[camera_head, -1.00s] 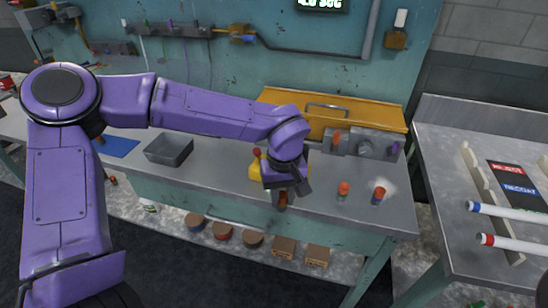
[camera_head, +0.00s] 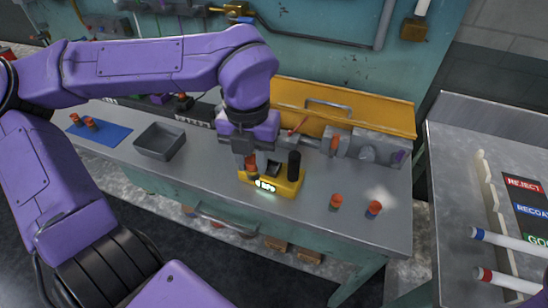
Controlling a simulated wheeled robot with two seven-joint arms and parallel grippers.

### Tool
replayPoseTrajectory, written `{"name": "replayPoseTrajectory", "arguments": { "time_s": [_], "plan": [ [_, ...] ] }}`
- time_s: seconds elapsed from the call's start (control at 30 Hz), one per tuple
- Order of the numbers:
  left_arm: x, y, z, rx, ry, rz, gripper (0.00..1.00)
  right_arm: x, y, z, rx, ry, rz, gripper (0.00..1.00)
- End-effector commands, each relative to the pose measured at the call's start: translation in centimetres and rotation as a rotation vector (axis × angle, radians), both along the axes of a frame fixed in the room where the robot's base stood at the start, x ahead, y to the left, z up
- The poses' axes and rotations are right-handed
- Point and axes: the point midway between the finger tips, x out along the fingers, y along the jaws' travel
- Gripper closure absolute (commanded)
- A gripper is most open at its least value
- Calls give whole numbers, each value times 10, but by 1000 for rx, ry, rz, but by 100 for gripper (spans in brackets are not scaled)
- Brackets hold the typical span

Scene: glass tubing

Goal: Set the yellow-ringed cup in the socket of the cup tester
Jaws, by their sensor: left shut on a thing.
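My left gripper (camera_head: 250,158) points down over the left part of the yellow cup tester (camera_head: 288,186). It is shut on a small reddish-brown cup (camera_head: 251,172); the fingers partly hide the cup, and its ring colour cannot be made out. The cup is upright above or at the tester's left end; whether it touches the socket is hidden. The tester has a lit green display on its front and a black post at its right. My right gripper is not in view.
Two orange-red cups (camera_head: 335,202) (camera_head: 374,208) stand on the bench right of the tester. Two more are on a blue mat (camera_head: 112,134) at left, beside a grey tray (camera_head: 160,142). A yellow panel (camera_head: 380,115) stands behind. A side table (camera_head: 455,190) at right holds sorting labels and markers.

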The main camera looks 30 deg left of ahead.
Motion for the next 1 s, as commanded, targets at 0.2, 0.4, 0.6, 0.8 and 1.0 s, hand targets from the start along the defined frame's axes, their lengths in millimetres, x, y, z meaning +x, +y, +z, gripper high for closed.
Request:
{"name": "replayPoseTrajectory", "arguments": {
  "time_s": [0.2,0.4,0.6,0.8,1.0],
  "plan": [
    [62,21,-25,2,7,1,100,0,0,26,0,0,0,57],
    [98,32,-69,3,6,-3,100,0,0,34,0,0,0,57],
    [115,38,-92,3,4,-3,100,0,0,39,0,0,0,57],
    [115,37,-121,0,2,-4,100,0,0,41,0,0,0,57],
    [115,37,-122,1,0,-4,100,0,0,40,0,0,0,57]
  ]
}}
